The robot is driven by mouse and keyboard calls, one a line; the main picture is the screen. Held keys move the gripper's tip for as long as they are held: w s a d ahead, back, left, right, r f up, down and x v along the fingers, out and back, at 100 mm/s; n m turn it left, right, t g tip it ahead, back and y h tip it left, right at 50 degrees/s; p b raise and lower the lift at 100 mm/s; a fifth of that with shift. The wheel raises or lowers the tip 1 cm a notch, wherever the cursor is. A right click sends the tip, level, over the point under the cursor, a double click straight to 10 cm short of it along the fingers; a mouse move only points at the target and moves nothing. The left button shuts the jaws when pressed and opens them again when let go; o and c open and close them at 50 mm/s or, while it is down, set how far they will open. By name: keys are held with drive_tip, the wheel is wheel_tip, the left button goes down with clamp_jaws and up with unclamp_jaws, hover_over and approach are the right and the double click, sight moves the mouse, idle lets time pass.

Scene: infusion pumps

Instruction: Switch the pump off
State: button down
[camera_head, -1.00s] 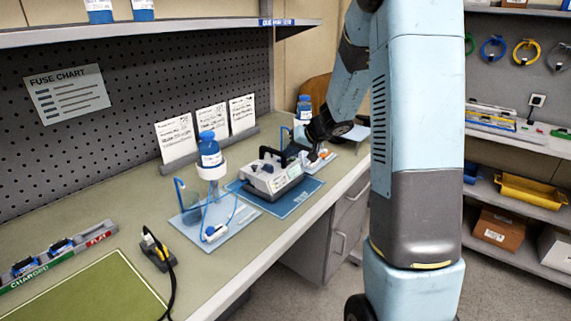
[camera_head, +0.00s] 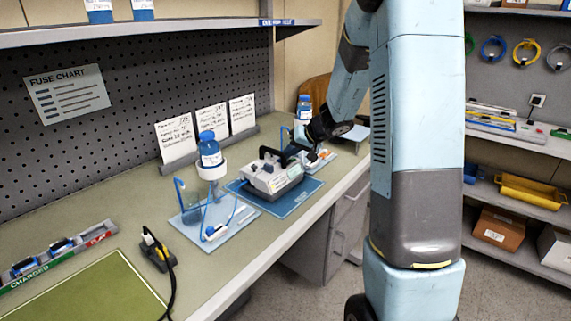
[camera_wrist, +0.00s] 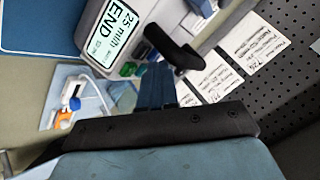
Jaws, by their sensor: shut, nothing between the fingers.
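The pump (camera_head: 273,178), a white box with a black handle, sits on a blue mat (camera_head: 296,203) on the bench. In the wrist view its screen (camera_wrist: 113,32) reads "25 ml/h END". A green button (camera_wrist: 127,69) shows beside the screen, near a blue one (camera_wrist: 153,57). The black handle (camera_wrist: 172,47) stands out from the pump. My gripper (camera_wrist: 157,72) is shut and empty, its fingertips close to the button area. I cannot tell whether they touch the pump. In the head view my gripper (camera_head: 292,150) is at the pump's far right side, partly hidden.
A bottle stand (camera_head: 211,172) with a blue-capped bottle is left of the pump. A second stand (camera_head: 303,108) is behind my gripper. Cards (camera_head: 211,120) lean along the back. A charger rack (camera_head: 58,250) and a green mat (camera_head: 98,296) lie at the front left.

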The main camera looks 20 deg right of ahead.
sight(290, 164)
drive_tip(key=shift+f, duration=0.8)
idle(1.0)
idle(0.4)
drive_tip(key=shift+r, duration=0.9)
drive_tip(key=shift+r, duration=2.5)
